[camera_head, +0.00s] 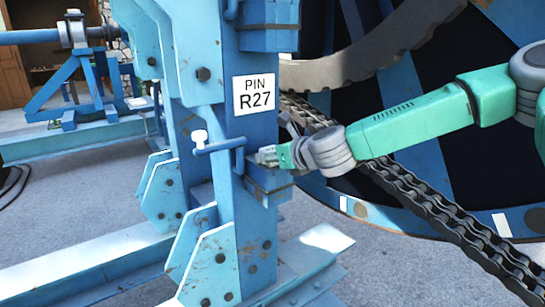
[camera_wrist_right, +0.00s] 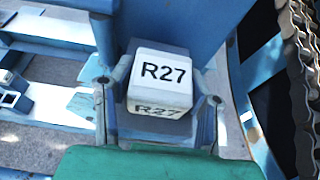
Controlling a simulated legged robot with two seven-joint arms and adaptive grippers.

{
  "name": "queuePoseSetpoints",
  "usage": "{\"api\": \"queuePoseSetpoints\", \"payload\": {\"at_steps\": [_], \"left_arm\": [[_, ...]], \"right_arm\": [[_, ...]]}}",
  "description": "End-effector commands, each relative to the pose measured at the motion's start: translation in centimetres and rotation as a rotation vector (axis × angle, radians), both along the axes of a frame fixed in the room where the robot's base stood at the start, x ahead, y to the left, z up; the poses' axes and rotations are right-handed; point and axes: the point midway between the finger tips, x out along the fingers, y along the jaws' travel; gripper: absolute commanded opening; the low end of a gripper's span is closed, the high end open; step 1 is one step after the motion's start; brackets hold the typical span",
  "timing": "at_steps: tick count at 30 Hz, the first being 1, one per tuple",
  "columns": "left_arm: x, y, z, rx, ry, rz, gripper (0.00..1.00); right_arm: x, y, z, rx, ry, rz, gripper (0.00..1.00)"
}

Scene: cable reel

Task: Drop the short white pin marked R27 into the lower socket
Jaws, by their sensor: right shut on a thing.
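The short white pin (camera_wrist_right: 160,82) marked R27 shows in the right wrist view, its square white head between the two fingers of my right gripper (camera_wrist_right: 157,95). The right gripper is shut on it. In the head view my right gripper (camera_head: 266,156) is at the right side of the blue post, below the "PIN R27" sign (camera_head: 254,94). The pin is hard to make out there. A blue block (camera_head: 268,181) juts from the post just under the gripper; its opening is hidden, so I cannot tell if the pin is in the lower socket. My left gripper is out of view.
A heavy chain (camera_head: 430,205) runs diagonally below my right arm, beside the large blue reel (camera_head: 405,85). Another blue block (camera_head: 268,38) sits higher on the post.

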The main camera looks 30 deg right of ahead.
Motion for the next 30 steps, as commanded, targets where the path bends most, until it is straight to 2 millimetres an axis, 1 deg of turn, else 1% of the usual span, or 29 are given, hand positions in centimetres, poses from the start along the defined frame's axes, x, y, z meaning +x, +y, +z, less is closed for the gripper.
{"api": "queuePoseSetpoints", "payload": {"at_steps": [3,4,6,15,19,23,30], "left_arm": [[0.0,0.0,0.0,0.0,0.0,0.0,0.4],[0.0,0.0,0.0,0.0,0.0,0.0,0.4],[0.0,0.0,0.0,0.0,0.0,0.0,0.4],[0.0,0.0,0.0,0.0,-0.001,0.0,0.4],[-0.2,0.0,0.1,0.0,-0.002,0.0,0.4],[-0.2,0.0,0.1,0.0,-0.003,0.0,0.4],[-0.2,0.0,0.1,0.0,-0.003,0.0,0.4]], "right_arm": [[-0.1,0.1,-0.3,0.002,0.006,0.002,0.0],[-0.1,0.1,-0.3,0.002,0.007,0.002,0.46],[-0.1,0.1,-0.3,0.002,0.006,0.002,0.67],[-0.2,0.0,-0.3,0.002,0.006,0.001,0.67],[-1.0,-0.2,0.1,0.004,0.006,0.0,0.67],[-3.0,-0.4,1.1,0.006,0.002,0.002,0.67],[-7.8,-1.2,3.0,0.006,0.003,0.0,0.67]]}}
